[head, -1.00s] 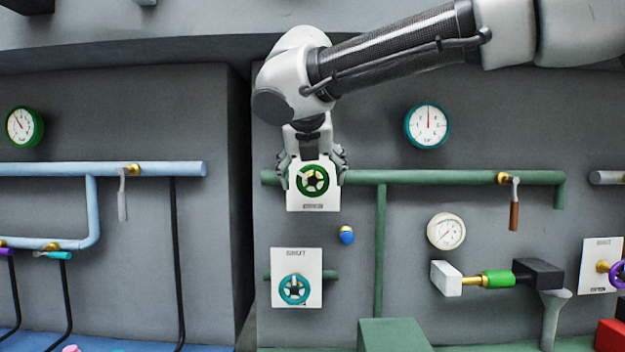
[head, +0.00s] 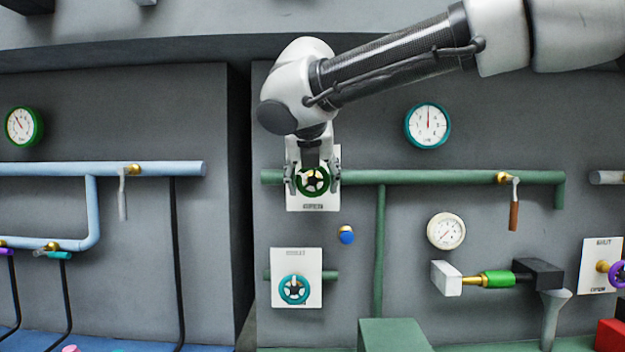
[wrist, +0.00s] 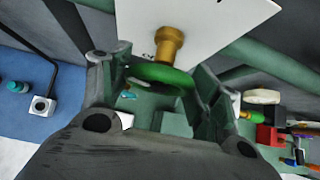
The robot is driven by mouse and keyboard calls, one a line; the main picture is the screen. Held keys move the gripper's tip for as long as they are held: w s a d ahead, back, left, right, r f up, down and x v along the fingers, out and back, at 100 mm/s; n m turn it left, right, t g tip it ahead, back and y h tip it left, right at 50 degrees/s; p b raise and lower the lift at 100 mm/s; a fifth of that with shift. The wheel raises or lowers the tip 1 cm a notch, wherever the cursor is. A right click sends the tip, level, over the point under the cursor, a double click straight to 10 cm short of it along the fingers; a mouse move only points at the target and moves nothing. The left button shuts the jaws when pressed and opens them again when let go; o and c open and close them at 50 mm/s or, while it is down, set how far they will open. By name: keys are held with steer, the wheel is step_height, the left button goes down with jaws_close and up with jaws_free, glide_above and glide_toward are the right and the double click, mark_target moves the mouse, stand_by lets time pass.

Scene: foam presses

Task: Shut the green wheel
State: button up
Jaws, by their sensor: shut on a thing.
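The green wheel (head: 313,193) sits in front of a white plate (head: 331,158) on the green pipe (head: 450,177). Lettering shows on the plate's lower edge, too small to read surely. My gripper (head: 312,185) comes from above, one finger on each side of the wheel, and is shut on it. In the wrist view the green wheel (wrist: 160,78) lies between the two fingers, with its brass stem (wrist: 169,45) running to the white plate (wrist: 215,25). The fingers partly hide the plate and the wheel's sides.
A teal wheel (head: 294,289) on another white plate is below, with a blue knob (head: 347,235) to its upper right. A teal-rimmed gauge (head: 428,126) and a lever valve (head: 514,200) are to the right. The wall between them is clear.

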steer(key=m+y, duration=0.2)
steer(key=y, duration=0.2)
steer(key=shift+d, duration=0.2)
steer(key=m+y, duration=0.1)
steer(key=y, duration=0.1)
steer(key=m+t+y, duration=0.1)
steer(key=m+y, duration=0.1)
steer(key=shift+f+t+y, duration=0.1)
steer(key=shift+t+y, duration=0.2)
steer(key=shift+y, duration=0.1)
stand_by(0.6)
steer(key=o, duration=1)
steer(key=v, duration=1.2)
steer(key=shift+d+f, duration=0.15)
